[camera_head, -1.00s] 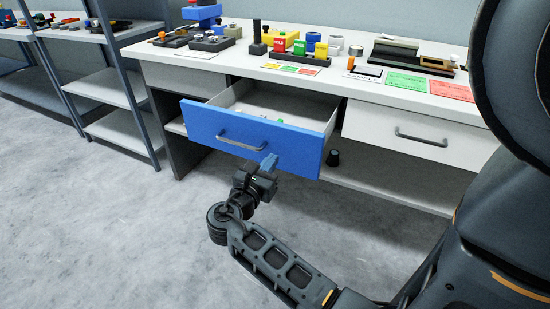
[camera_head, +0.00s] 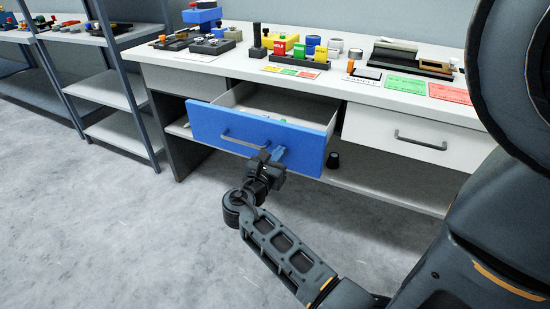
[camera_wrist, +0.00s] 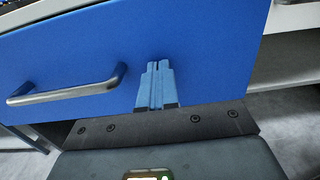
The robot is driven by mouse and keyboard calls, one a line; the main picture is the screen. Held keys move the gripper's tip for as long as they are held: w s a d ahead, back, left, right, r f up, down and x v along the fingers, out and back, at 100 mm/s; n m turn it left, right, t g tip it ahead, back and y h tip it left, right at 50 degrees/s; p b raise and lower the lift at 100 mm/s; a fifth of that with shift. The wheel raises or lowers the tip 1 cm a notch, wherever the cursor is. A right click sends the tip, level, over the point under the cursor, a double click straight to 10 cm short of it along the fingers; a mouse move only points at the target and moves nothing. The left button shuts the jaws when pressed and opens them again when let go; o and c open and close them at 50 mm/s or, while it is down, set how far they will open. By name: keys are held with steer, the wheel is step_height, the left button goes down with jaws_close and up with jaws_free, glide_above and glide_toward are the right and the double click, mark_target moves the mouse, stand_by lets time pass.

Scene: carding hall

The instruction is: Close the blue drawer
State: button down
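The blue drawer (camera_head: 300,143) stands partly pulled out under the left-middle of the white workbench. Its inside shows from above. Its grey bar handle (camera_head: 243,141) is on the front panel; the handle also shows at the left of the wrist view (camera_wrist: 68,91). My gripper (camera_head: 279,151) is in front of the panel, to the right of the handle. Its two blue fingers (camera_wrist: 158,66) are together with nothing between them. The fingertips appear to be against the blue front, though exact contact is hard to see.
A closed white drawer (camera_head: 420,128) is to the right. The worktop (camera_head: 345,75) holds coloured blocks, trays and red and green cards. A grey rack (camera_head: 115,90) is at left; the floor in front is clear.

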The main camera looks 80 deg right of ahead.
steer(key=x, duration=2.1)
steer(key=shift+s+f, duration=0.1)
steer(key=shift+s, duration=0.05)
steer(key=shift+s+d, duration=0.15)
steer(key=shift+d, duration=0.5)
steer(key=shift+s+d+r, duration=0.1)
steer(key=shift+r, duration=0.1)
